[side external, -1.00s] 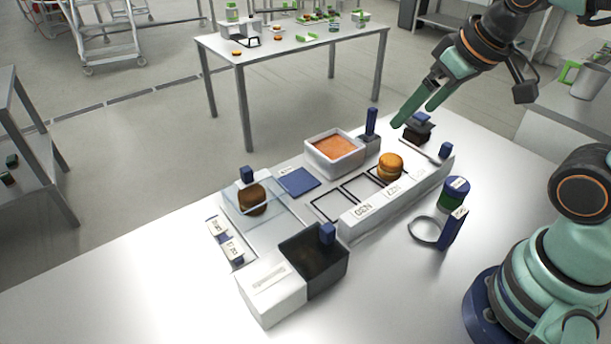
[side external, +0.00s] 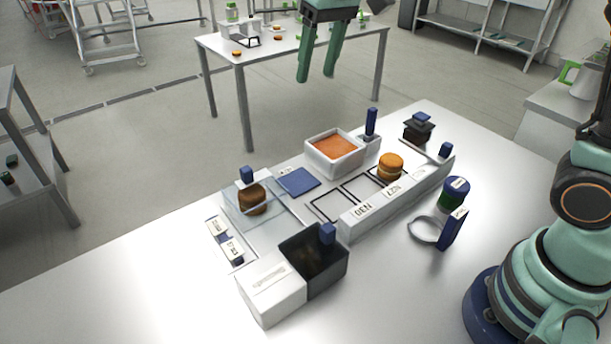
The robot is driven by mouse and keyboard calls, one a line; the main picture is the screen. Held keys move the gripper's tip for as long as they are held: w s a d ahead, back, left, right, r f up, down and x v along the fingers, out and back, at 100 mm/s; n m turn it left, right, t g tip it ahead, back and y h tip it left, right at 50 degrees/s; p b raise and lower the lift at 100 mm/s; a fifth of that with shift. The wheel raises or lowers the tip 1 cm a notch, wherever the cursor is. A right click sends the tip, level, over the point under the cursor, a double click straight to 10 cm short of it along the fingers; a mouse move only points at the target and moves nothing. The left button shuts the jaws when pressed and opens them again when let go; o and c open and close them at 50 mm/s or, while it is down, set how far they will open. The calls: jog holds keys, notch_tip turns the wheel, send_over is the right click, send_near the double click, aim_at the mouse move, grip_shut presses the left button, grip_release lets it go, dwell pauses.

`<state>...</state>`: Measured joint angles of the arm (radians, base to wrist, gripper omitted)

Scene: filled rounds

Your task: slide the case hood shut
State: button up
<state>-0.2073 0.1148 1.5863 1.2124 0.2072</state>
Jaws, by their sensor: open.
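The clear case hood (side external: 274,207) is at the left of the work table, with a blue block handle (side external: 247,174) standing at its far left end. A brown round (side external: 252,199) shows through or beside the clear pane; I cannot tell how far the hood covers it. My gripper (side external: 316,80) is open and empty, high above the far side of the work table, its two green fingers pointing down. It is well apart from the hood, up and to the right of the handle in the picture.
A white box with orange filling (side external: 351,165), a blue pad (side external: 298,181) and an orange filled round (side external: 390,166) in a framed row lie right of the hood. A dark bin (side external: 319,268) stands in front. A blue upright post (side external: 371,122) stands behind.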

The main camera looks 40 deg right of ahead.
jog(key=w+a+f+g, duration=0.1)
jog(key=w+a+f, duration=0.3)
jog(key=w+a, duration=0.15)
jog(key=g, duration=0.2)
send_over(246, 168)
notch_tip(246, 168, down, 6)
jog(key=f, duration=0.1)
jog(key=shift+h, duration=0.3)
notch_tip(246, 168, down, 11)
jog(key=shift+r, duration=0.1)
grip_shut()
dwell(0.8)
